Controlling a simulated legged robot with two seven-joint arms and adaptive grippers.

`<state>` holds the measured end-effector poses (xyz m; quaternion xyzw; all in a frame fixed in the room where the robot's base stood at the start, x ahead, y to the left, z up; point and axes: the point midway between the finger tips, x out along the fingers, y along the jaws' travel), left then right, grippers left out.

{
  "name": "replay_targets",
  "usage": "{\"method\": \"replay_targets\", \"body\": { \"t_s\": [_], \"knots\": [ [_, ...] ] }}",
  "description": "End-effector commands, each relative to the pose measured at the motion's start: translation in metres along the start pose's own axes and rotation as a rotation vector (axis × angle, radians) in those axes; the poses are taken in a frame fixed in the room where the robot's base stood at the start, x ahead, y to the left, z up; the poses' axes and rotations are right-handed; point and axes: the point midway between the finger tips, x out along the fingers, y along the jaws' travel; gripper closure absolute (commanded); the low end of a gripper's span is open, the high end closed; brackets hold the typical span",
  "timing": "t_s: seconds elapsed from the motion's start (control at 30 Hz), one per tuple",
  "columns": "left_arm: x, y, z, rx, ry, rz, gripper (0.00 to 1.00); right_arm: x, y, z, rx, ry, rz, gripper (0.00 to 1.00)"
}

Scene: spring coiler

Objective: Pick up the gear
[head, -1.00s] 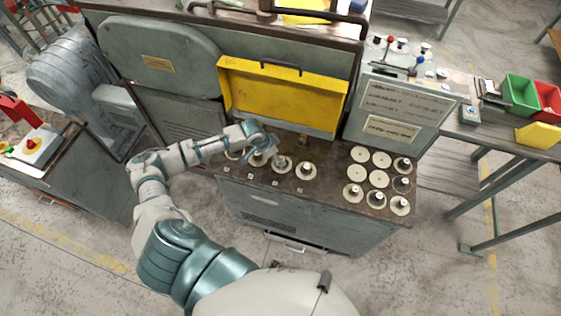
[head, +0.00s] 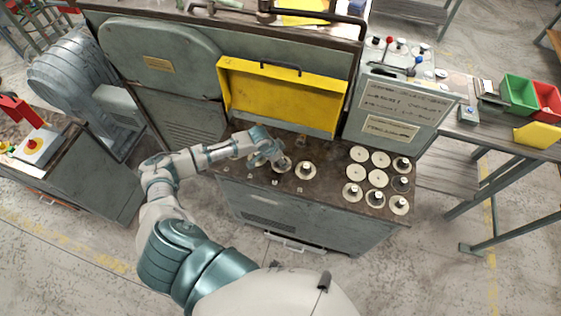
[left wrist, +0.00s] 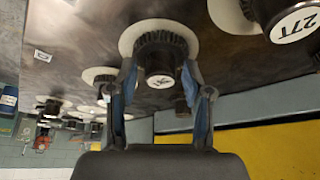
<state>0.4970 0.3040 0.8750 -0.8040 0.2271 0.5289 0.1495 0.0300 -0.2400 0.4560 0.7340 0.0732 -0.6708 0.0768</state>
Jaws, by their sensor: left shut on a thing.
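My left gripper (head: 274,160) reaches over the machine's top and points down at a gear on a pale round disc (head: 283,166). In the left wrist view, the gear (left wrist: 160,42) is dark and toothed, with a hub facing the camera. It is between the two fingers of my left gripper (left wrist: 160,78), which is shut on it. The pale disc (left wrist: 131,38) shows behind the gear, and I cannot tell whether they touch. Another gear on a disc (head: 306,170) stands just to the right. My right gripper is not in view.
A gear marked 27T (left wrist: 294,22) stands close by in the left wrist view. Several more discs, some with gears, stand in a grid (head: 378,178) at the right. A yellow panel (head: 280,95) rises behind the row, beside a grey control box (head: 405,105).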

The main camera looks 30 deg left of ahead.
Motion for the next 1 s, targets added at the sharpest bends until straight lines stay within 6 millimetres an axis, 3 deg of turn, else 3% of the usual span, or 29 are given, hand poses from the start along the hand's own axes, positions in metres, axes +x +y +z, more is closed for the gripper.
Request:
{"method": "replay_targets", "body": {
  "t_s": [0.03, 0.27, 0.53, 1.0],
  "knots": [
    [0.004, 0.000, 0.009, -0.002, -0.020, 0.000, 0.97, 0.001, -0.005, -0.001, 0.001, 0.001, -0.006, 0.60],
    [0.002, 0.001, 0.009, -0.002, -0.025, 0.001, 0.97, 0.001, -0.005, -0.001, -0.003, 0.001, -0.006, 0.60],
    [-0.029, 0.000, -0.007, -0.001, -0.015, 0.000, 0.97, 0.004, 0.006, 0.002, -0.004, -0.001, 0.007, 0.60],
    [-0.077, 0.067, 0.077, 0.003, -0.018, -0.001, 0.97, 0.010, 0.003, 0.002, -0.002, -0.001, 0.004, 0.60]
  ]
}}
